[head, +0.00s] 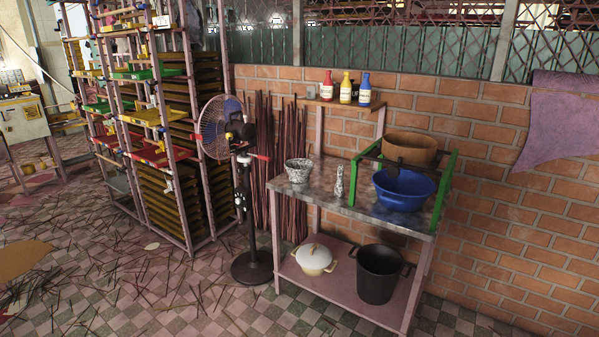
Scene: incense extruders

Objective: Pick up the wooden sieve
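The wooden sieve (409,147) is a round brown drum with a wooden wall. It sits upright at the right end of the table (315,193), toward the brick wall. It appears to rest on a frame with green side pieces (447,178), above and behind a blue basin (404,190). The basin and a dark bar hide part of the area under the sieve. Neither of my grippers shows in the head view.
A speckled mortar (298,170) and pestle (339,181) stand on the table. A white lidded pot (314,259) and a black pot (377,273) stand on the lower shelf. Bottles (346,88) sit on a wall shelf. A fan (252,268) stands left. Sticks litter the tiled floor.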

